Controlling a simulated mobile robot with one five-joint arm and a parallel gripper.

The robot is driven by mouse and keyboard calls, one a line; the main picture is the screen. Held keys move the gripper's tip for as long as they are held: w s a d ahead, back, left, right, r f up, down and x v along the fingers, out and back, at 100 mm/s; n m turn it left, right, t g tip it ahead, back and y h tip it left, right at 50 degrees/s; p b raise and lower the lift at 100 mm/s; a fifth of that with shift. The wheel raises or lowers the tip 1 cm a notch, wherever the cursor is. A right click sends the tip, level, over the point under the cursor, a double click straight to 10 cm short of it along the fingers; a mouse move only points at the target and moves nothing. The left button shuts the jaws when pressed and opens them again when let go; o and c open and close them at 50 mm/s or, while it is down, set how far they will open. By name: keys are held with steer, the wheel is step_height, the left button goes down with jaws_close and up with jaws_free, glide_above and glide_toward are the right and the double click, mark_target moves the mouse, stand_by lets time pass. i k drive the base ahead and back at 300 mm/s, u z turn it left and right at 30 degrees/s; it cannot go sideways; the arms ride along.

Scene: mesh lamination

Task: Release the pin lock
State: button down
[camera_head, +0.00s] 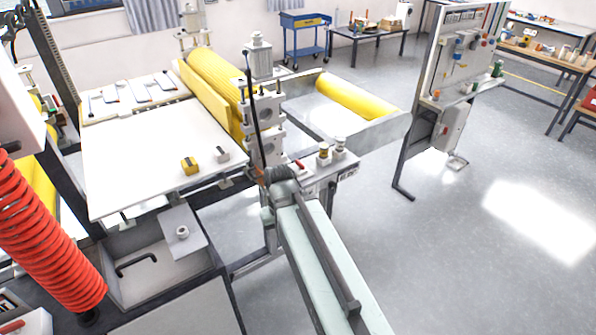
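My arm reaches from the bottom edge toward the laminating machine's near side frame (268,110). My gripper (263,180) is small and dark at the arm's far end, close to that frame beside the white table; I cannot tell whether it touches anything. Its fingers are too small to tell open from shut. No pin lock can be made out for certain. A small red part (299,165) shows on the grey bracket (318,172) just right of my gripper. Two knob-like fittings (323,152) stand on that bracket. My arm and gripper hide part of the frame and bracket.
The white feed table (130,150) lies left, with a yellow block (189,166) and a grey block (222,154) near its edge. Yellow rollers (215,80) lie behind. A red coiled hose (45,235) hangs at left. A panel stand (425,100) is at right; floor there is clear.

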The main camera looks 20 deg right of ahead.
mark_target(300, 166)
steer(key=u, duration=3.65)
steer(key=k, duration=2.45)
steer(key=z, duration=0.95)
steer(key=i, duration=1)
steer(key=u, duration=0.05)
